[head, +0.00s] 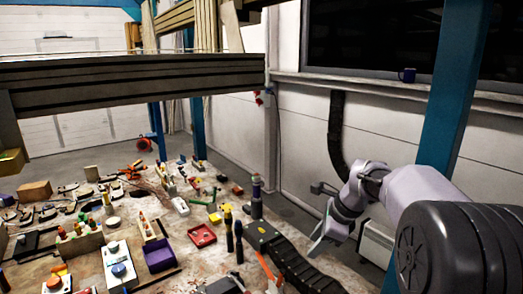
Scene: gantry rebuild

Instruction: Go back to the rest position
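My gripper (322,238) is at the end of my arm, right of the middle in the head view. It hangs beside the right edge of a cluttered table (205,265), near a black ribbed track-like piece. Its fingers are small and seen at an angle, so I cannot tell whether they are open or shut. I see no object clearly held at it. My arm comes in from the lower right.
The table holds many tools and blocks, a red tray (201,236), a purple bin (159,255) and a black ribbed piece (290,262). A blue post (453,90) stands behind my arm. A wooden beam (140,85) crosses the upper left.

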